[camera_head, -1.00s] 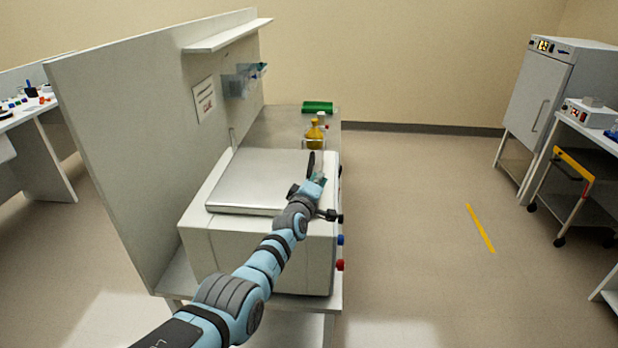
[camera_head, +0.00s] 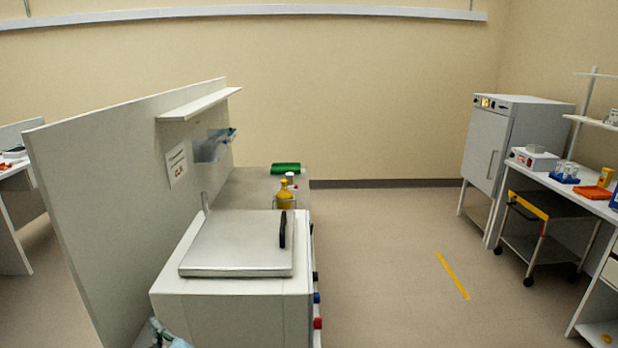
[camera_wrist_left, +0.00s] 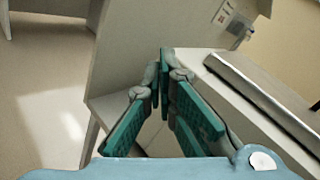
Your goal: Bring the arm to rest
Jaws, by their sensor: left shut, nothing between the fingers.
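My left gripper (camera_wrist_left: 163,62) shows in the left wrist view with its teal fingers shut and nothing between them. It hangs beside the white box unit's metal lid edge (camera_wrist_left: 265,95), apart from it, with the bench surface below. In the head view only a small light-blue piece of my left arm shows at the bottom edge, by the front left corner of the white box unit (camera_head: 230,310). The unit's metal lid (camera_head: 235,245) lies closed, with a black handle at its right side. My right gripper is in neither view.
A tall grey partition (camera_head: 110,190) stands left of the bench. A yellow bottle (camera_head: 284,196) and a green item (camera_head: 286,169) stand behind the unit. A cart (camera_head: 545,235) and a cabinet (camera_head: 490,140) are at the right. The floor (camera_head: 390,270) between is clear.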

